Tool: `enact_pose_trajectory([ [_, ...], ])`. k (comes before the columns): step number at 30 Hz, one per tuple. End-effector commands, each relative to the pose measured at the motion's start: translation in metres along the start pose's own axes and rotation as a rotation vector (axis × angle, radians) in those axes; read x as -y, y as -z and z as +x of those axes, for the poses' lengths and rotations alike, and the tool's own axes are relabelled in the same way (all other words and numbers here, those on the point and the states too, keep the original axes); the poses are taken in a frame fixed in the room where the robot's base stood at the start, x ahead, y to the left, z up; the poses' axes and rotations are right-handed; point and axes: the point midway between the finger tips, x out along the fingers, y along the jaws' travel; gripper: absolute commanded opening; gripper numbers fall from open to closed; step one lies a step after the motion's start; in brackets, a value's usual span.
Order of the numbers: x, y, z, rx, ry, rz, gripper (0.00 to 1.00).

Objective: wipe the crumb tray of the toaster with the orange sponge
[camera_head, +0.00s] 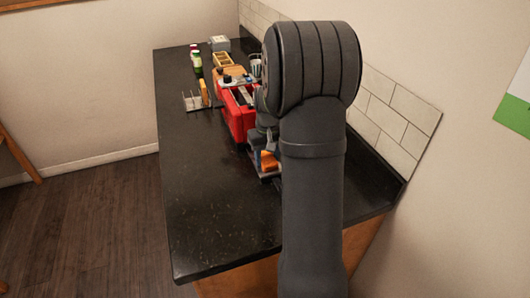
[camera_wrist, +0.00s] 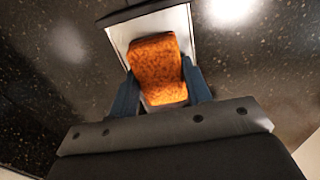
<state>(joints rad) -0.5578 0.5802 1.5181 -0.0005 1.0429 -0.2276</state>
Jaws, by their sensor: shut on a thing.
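The orange sponge (camera_wrist: 157,62) is between the two blue fingers of my gripper (camera_wrist: 162,88) in the wrist view, and the gripper is shut on it. Below the sponge is the pale, flat crumb tray (camera_wrist: 118,38), its rim showing around the sponge. I cannot tell whether the sponge touches the tray. In the head view the sponge (camera_head: 268,160) shows low beside my arm, near the front end of the red toaster (camera_head: 233,116). My arm hides part of the toaster and most of the tray there.
The dark countertop (camera_head: 215,200) is clear in front and to the left. A rack (camera_head: 193,102), green-labelled bottles (camera_head: 197,62) and a wooden box (camera_head: 222,61) stand farther back. A tiled wall (camera_head: 395,120) borders the right side.

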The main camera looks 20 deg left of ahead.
Motion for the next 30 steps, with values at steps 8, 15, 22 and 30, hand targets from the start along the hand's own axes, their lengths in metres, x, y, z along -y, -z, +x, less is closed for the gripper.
enact_pose_trajectory([
  [8, 0.000, -0.013, 0.001, 0.004, 0.001, 0.000, 0.26],
  [15, 0.000, -0.012, -0.001, 0.003, 0.000, 0.000, 0.26],
  [22, 0.000, -0.011, -0.021, 0.000, 0.000, 0.000, 0.26],
  [30, 0.000, -0.011, -0.049, -0.001, 0.000, 0.000, 0.26],
])
